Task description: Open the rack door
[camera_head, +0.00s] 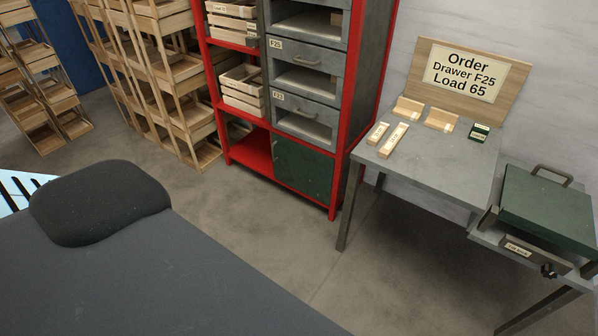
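The red metal rack (334,190) stands at the back centre. Its dark green door (303,170) is at the bottom right of the rack, below the grey drawers. The door sits flush in the frame and looks closed. Neither of my grippers shows in this view.
Grey drawers (304,84) and wooden crates (242,81) fill the rack above. A grey table (420,174) with wooden pieces and an order sign (463,73) stands right of the rack. A green-lidded box (548,205) is at far right. Wooden shelves (160,70) stand left. The floor before the rack is clear.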

